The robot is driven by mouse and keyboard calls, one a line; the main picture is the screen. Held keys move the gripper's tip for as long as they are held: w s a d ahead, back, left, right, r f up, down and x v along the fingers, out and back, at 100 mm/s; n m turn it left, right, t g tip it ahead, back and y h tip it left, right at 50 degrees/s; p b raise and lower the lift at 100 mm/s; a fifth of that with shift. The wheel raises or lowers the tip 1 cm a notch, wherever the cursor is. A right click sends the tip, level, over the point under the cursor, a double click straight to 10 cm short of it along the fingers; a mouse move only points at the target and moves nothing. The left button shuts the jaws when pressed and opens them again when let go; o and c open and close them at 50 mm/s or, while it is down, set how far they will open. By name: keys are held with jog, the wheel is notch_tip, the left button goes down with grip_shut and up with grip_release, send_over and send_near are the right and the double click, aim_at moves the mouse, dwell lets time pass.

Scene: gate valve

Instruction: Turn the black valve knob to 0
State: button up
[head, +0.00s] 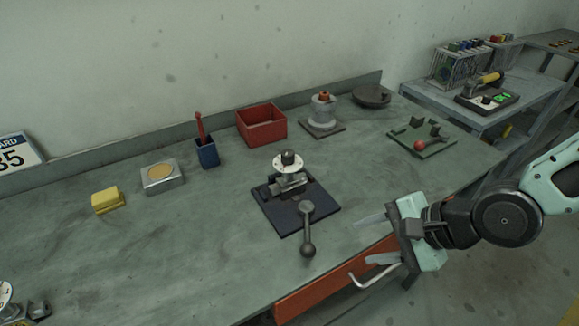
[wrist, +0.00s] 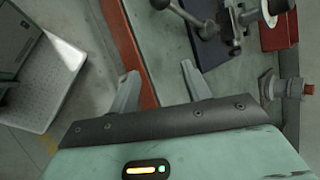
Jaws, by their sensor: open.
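The black valve knob (head: 288,156) sits on top of a white round dial (head: 288,166) on a metal valve body (head: 290,182). The valve is fixed to a dark base plate (head: 285,215) near the middle of the bench. A grey lever with a ball end (head: 307,240) stands at the plate's front. The dial's marks are too small to read. My gripper (head: 368,240) is open and empty, right of the plate by the bench's front edge, apart from the valve. In the wrist view its fingers (wrist: 158,78) are spread, with part of the valve (wrist: 235,25) at the top.
A red bin (head: 262,135), a blue cup (head: 207,153), a grey box with a tan disc (head: 162,185) and a yellow block (head: 107,203) stand left and behind. A grey fixture with an orange top (head: 322,112) and a green tray with a red ball (head: 422,140) are behind right.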

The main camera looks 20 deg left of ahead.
aim_at(294, 159)
jog(key=w+a+m+y, duration=0.1)
jog(key=m, duration=0.1)
jog(key=a+m+y+b, duration=0.1)
jog(key=m, duration=0.1)
jog(key=w+a+m+t+y+b, duration=0.1)
jog(key=m+y, duration=0.1)
jog(key=shift+w, duration=0.35)
jog(key=w+r+m+t+y+b, duration=0.25)
jog(key=w+r+m+y, duration=0.2)
jog(key=m, duration=0.25)
jog(key=x, duration=0.5)
jog(key=p+x, duration=0.1)
jog(key=x, duration=0.5)
jog(key=r+p+x, duration=0.1)
jog(key=x, duration=0.5)
jog(key=shift+s+a+f, duration=0.1)
jog(key=shift+s+a, duration=0.05)
jog(key=shift+a, duration=0.1)
jog(key=c, duration=1)
